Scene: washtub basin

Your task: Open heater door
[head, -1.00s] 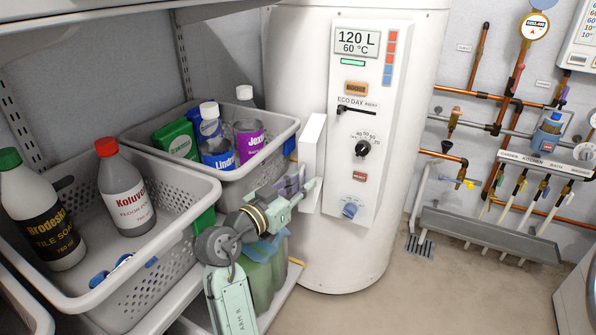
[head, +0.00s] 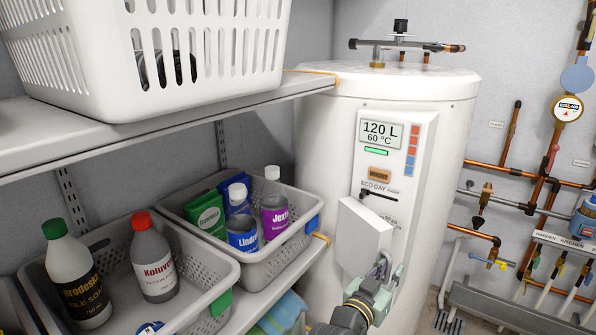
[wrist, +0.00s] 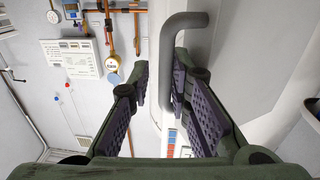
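The heater (head: 335,160) is a tall white tank with a control panel (head: 410,165) on its front. Its white door (head: 362,238) stands out from the panel and hides much of its lower part in the head view. A grey bent handle is on the door; it shows clearly in the wrist view (wrist: 170,70). My gripper (head: 380,270) is at the door's lower right edge. In the wrist view my gripper (wrist: 160,82) has its fingers apart, with the handle bar between them, closer to the right finger. Whether a finger touches the bar is unclear.
Shelves at left hold a grey basket with bottles (head: 245,205), another basket with bottles (head: 125,265) and, above, a white laundry basket (head: 150,50). The lower shelf's end is near the heater and my arm. Copper pipes (head: 510,170) run along the right wall.

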